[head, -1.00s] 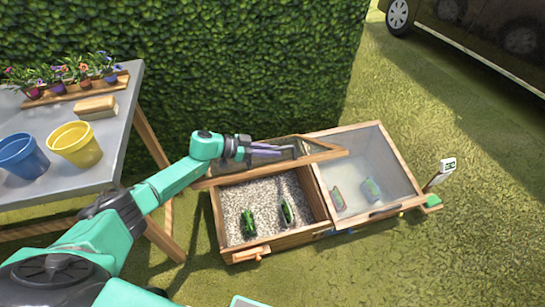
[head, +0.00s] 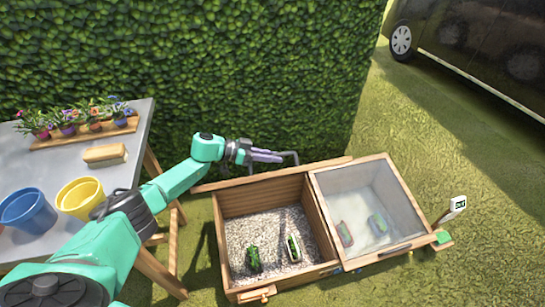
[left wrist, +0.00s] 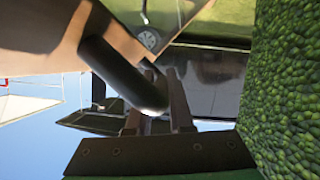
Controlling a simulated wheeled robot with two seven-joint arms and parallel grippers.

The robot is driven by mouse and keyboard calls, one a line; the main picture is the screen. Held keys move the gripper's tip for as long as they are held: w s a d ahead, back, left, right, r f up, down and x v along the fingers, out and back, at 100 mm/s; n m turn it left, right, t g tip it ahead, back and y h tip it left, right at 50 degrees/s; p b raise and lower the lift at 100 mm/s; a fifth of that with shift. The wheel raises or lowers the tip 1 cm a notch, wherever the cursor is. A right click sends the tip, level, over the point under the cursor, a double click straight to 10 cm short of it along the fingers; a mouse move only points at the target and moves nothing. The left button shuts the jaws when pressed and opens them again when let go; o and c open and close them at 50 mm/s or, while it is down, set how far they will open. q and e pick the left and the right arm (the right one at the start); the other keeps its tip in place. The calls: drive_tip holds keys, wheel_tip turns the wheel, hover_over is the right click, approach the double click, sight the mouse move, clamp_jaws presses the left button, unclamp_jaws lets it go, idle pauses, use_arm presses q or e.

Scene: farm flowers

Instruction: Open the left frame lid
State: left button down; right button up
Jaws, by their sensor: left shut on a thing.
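The left frame lid (head: 237,181) stands raised at the back of the left frame box (head: 222,225) and shows nearly edge-on as a wooden strip. The left box is uncovered, with gravel (head: 270,225) and two small green-marked items in it. My left gripper (head: 281,157) is behind the box, shut on the lid's dark handle (head: 291,154). In the left wrist view the handle (left wrist: 122,75) is a thick dark bar at the fingers (left wrist: 158,112), beside the wooden lid edge (left wrist: 52,40). My right gripper is out of view.
The right frame lid (head: 368,200) is closed over its box. A grey table (head: 120,125) with flower pots, a yellow bucket (head: 80,196) and a blue bucket (head: 27,210) stands left. A hedge (head: 200,70) rises close behind the gripper. Grass is clear in front.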

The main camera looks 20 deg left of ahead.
use_arm(q)
drive_tip(key=shift+f, duration=0.1)
drive_tip(key=c, duration=0.8)
unclamp_jaws()
drive_tip(key=shift+a, duration=0.1)
drive_tip(key=shift+s+a+r+p, duration=0.15)
drive_tip(key=shift+a+r+p, duration=0.1)
drive_tip(key=shift+r+p, duration=0.15)
drive_tip(key=p+v, duration=0.4)
drive_tip(key=v, duration=0.7)
drive_tip(key=shift+f+p, duration=0.2)
drive_tip(key=shift+p, duration=0.2)
drive_tip(key=shift+s+a, duration=0.1)
